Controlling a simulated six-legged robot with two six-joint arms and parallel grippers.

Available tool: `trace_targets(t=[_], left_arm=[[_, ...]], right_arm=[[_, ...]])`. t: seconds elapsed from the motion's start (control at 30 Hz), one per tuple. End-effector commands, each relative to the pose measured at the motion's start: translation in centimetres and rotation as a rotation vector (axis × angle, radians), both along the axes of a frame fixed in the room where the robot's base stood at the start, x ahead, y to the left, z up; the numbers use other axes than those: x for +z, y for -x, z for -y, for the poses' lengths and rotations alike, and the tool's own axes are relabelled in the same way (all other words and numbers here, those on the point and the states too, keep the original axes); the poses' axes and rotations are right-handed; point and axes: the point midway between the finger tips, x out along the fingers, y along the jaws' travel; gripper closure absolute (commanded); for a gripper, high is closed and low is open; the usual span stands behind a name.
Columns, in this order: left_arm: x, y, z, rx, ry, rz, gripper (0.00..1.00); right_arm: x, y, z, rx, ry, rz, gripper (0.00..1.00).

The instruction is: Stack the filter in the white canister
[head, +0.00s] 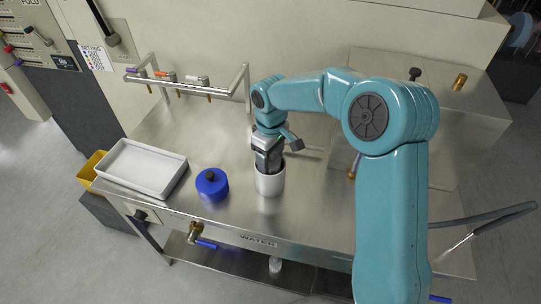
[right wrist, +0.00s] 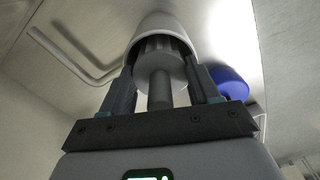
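The white canister (head: 270,183) stands upright on the steel bench, right of the blue lid. In the right wrist view the canister (right wrist: 163,24) opens toward me, with the grey ribbed filter (right wrist: 160,62) inside it and the filter's stem sticking out. My right gripper (head: 268,162) points down at the canister's mouth. In the right wrist view its fingers (right wrist: 162,85) stand apart on either side of the stem, with gaps to it. The filter's lower end is hidden in the canister. My left gripper is not in view.
A white tray (head: 141,168) lies at the bench's left end, by a yellow bin (head: 91,171). A rail with several small tools (head: 187,79) stands at the back. A raised steel block (head: 440,100) is at right.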

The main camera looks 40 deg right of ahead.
Motion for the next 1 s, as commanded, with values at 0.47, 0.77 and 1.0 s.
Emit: trace_targets(t=[0.47, 0.77, 1.0], left_arm=[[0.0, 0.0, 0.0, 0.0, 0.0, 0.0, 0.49], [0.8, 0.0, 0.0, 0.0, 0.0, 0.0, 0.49], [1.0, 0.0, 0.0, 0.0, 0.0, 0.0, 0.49]], right_arm=[[-0.3, 0.3, -0.2, 0.003, -0.003, -0.013, 0.14], [3.7, 0.1, -0.1, 0.001, -0.002, -0.004, 0.14], [9.6, 0.1, -0.1, 0.002, -0.002, -0.002, 0.14]])
